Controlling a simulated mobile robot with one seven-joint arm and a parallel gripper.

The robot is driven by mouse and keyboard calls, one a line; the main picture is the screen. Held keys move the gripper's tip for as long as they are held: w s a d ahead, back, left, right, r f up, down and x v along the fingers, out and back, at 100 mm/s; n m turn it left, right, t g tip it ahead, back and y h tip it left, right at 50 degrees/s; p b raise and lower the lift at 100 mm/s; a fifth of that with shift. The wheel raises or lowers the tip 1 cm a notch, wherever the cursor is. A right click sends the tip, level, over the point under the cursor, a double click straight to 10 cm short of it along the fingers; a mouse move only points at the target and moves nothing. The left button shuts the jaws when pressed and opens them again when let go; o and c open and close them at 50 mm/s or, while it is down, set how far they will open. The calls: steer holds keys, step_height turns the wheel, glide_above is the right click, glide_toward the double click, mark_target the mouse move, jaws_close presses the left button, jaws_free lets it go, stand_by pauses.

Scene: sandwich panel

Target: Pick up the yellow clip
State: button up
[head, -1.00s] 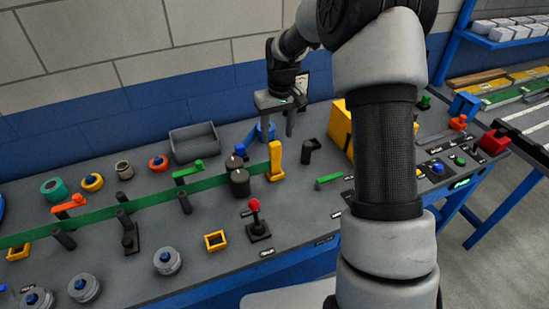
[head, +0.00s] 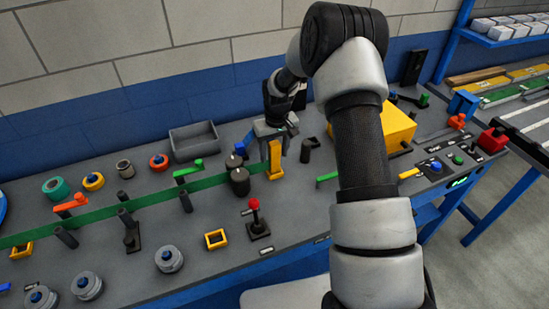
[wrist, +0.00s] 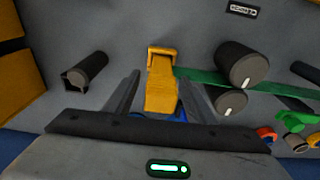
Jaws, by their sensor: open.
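The yellow clip (head: 275,160) stands upright at the right end of the green strap (head: 130,211) on the grey bench. My gripper (head: 272,143) is open just behind the clip in the head view, and the clip hides part of it. In the wrist view the clip (wrist: 161,86) lies in the space between the two spread fingers of my gripper (wrist: 160,100), with a finger to each side. The fingers look apart from the clip, and nothing is held.
Dark round posts (head: 239,181) stand close left of the clip, and a dark peg (head: 306,150) stands to its right. A red-knobbed lever (head: 255,217) and a small yellow frame (head: 216,239) are in front. A yellow box (head: 392,125) is farther right.

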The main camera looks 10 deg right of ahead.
jaws_close()
step_height(320, 180, up, 9)
steer(key=shift+r+b, duration=0.1)
steer(key=shift+b, duration=0.3)
steer(key=shift+r, duration=0.45)
steer(key=shift+r, duration=0.1)
steer(key=shift+r+p, duration=0.3)
steer(key=shift+r, duration=0.1)
